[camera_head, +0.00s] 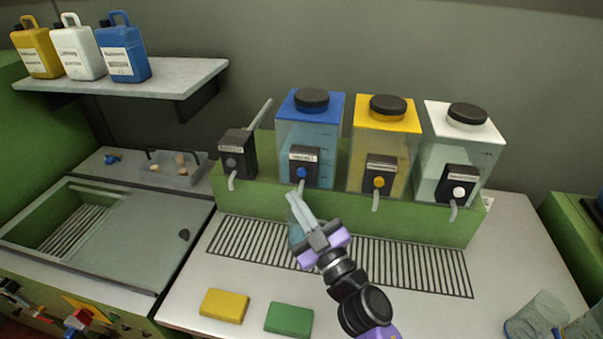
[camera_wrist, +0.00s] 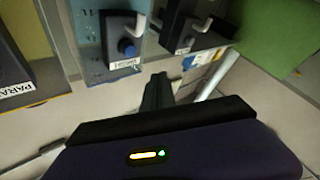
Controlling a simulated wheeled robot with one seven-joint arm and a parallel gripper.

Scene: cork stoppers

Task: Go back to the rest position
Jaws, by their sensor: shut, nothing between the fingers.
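My gripper (camera_head: 297,205) is in front of the blue-lidded dispenser (camera_head: 323,132), just below its tap with a blue button (camera_head: 302,171). The fingers are shut and hold nothing. In the wrist view the closed fingers (camera_wrist: 157,88) point toward the dispensers, and the blue button (camera_wrist: 126,47) shows just beyond them. A bluish clear thing (camera_head: 294,235) shows partly behind the gripper over the drain grille; the arm hides much of it. A clear tray with several corks (camera_head: 181,160) stands at the left, away from the gripper.
Yellow-lidded (camera_head: 384,145) and white-lidded (camera_head: 459,150) dispensers stand to the right. A yellow sponge (camera_head: 224,306) and a green sponge (camera_head: 289,319) lie at the front. A sink (camera_head: 95,245) is at left; jugs sit on a shelf (camera_head: 135,77).

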